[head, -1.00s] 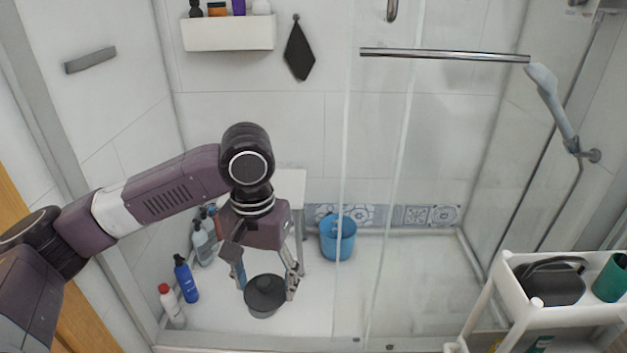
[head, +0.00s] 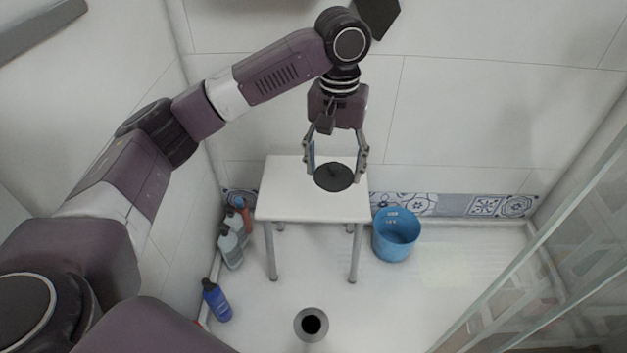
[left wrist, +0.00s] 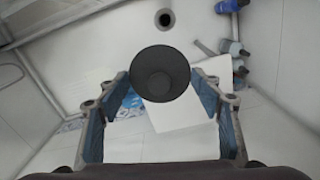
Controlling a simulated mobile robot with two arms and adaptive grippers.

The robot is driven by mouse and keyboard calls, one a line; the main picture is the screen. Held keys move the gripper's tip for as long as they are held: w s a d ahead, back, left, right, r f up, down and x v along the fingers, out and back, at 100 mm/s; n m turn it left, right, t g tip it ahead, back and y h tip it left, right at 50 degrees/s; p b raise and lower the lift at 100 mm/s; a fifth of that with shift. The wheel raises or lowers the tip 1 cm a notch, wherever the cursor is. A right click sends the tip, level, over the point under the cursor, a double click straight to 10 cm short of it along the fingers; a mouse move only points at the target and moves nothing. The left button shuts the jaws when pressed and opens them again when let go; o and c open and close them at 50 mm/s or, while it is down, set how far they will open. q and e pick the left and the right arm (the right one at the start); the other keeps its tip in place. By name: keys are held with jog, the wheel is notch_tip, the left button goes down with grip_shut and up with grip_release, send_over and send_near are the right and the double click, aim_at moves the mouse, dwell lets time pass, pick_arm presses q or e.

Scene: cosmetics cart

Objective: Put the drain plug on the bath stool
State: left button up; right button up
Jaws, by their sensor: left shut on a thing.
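The drain plug (head: 334,178) is a dark round disc with a knob. My left gripper (head: 335,168) is shut on it, one finger at each side. In the head view the plug appears over the far right part of the bath stool (head: 290,204), which has a white seat and grey legs. The plug (left wrist: 160,74) also shows between the fingers in the left wrist view and hides part of the stool (left wrist: 183,112). I cannot tell how large the gap between plug and seat is. My right gripper is not in view.
The open drain hole (head: 311,324) is in the shower floor in front of the stool. A blue bucket (head: 395,235) stands right of the stool. Bottles, including a blue one (head: 216,300), stand along the left wall. A glass panel (head: 540,270) is at the right.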

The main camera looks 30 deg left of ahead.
pick_arm(q)
jog(key=w+a+f+n, duration=0.4)
jog(key=w+a+n, duration=0.2)
jog(key=w+a, duration=0.4)
notch_tip(320, 180, down, 14)
jog(key=b, duration=0.4)
jog(key=shift+s+f, duration=0.1)
jog(key=shift+f, duration=0.05)
notch_tip(320, 180, down, 6)
jog(key=shift+r+b, duration=0.25)
jog(key=shift+b, duration=0.6)
jog(key=shift+r, duration=0.1)
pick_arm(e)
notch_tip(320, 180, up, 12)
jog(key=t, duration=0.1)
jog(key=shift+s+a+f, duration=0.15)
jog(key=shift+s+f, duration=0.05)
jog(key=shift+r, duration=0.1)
pick_arm(q)
jog(key=o, duration=1.2)
jog(key=shift+c, duration=0.2)
